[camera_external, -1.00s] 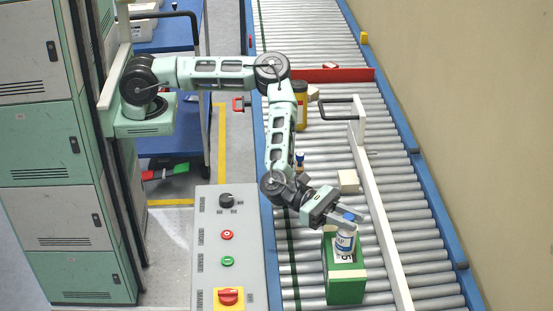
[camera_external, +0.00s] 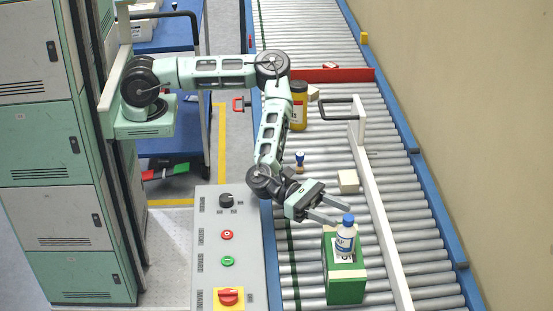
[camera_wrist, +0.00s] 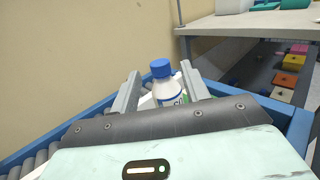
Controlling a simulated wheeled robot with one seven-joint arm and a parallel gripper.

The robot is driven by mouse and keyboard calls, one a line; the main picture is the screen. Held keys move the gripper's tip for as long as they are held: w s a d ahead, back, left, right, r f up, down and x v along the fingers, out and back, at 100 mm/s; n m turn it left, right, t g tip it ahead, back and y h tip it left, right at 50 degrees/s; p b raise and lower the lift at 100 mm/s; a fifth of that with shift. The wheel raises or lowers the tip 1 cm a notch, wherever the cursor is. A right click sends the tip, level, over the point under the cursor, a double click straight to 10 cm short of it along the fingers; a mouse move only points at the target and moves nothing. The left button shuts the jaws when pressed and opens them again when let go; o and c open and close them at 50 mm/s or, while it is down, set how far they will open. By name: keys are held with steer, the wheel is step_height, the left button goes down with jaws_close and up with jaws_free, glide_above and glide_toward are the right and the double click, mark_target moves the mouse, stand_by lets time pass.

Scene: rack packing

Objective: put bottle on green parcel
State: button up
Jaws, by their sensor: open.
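A white bottle (camera_external: 345,238) with a blue cap stands upright on top of the green parcel (camera_external: 346,287). The parcel rests on the roller conveyor in the external view. My gripper (camera_external: 339,214) is open and empty, just up and left of the bottle, with its fingers apart from it. In the wrist view the bottle (camera_wrist: 168,88) shows beyond and between the two spread fingers (camera_wrist: 160,90). Its lower part and most of the parcel are hidden there by my gripper.
A white guide rail (camera_external: 381,215) runs along the conveyor right of the parcel. A small beige box (camera_external: 348,181), a stamp-like item (camera_external: 300,160) and a yellow container (camera_external: 299,106) stand farther up the rollers. A control panel (camera_external: 228,245) is at the left.

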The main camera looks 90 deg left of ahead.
steer(key=v, duration=0.7)
steer(key=shift+s+a+b, duration=0.2)
steer(key=shift+s+b, duration=0.05)
steer(key=shift+b, duration=0.1)
